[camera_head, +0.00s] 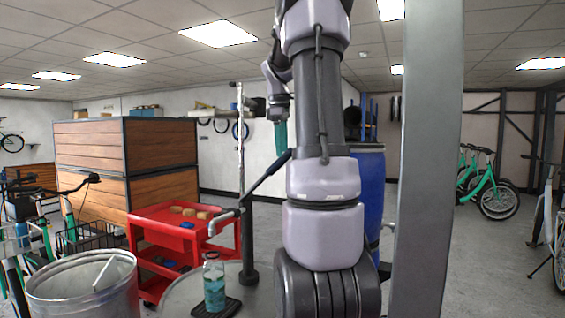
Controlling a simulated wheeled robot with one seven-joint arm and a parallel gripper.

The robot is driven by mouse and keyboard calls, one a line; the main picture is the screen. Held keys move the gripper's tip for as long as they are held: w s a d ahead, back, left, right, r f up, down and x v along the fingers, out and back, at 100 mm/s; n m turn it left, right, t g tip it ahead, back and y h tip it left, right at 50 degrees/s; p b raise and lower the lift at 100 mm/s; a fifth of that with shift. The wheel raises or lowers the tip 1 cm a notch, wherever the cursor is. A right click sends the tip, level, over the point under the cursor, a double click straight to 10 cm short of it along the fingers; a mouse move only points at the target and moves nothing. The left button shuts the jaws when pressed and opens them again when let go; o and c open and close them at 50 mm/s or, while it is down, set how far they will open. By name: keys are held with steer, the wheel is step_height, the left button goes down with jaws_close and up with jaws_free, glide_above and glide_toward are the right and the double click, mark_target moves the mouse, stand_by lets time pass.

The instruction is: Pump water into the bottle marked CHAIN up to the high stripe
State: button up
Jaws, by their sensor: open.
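A clear bottle (214,284) with blue-green liquid in its lower part stands upright on a black mat (229,308), below the pump's spout (226,216). I cannot read any mark or make out its stripes. The dark hand pump (249,246) stands just right of the bottle, its lever (269,172) slanting up to the right. My gripper (281,138) hangs pointing down, above the lever's upper end and apart from the bottle. Its fingers are small and seen edge-on, partly beside my arm. It is open, and I see nothing held in it.
A grey round top (180,292) carries the mat. A metal bin (82,290) stands at left, with a red cart (160,238) behind. A blue barrel (369,205) is partly hidden by my arm. A grey post (428,160) rises at right. Open floor lies farther right.

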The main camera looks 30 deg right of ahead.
steer(key=f, duration=0.5)
steer(key=shift+w+d, duration=0.25)
steer(key=shift+d, duration=0.05)
jaws_close()
stand_by(1.1)
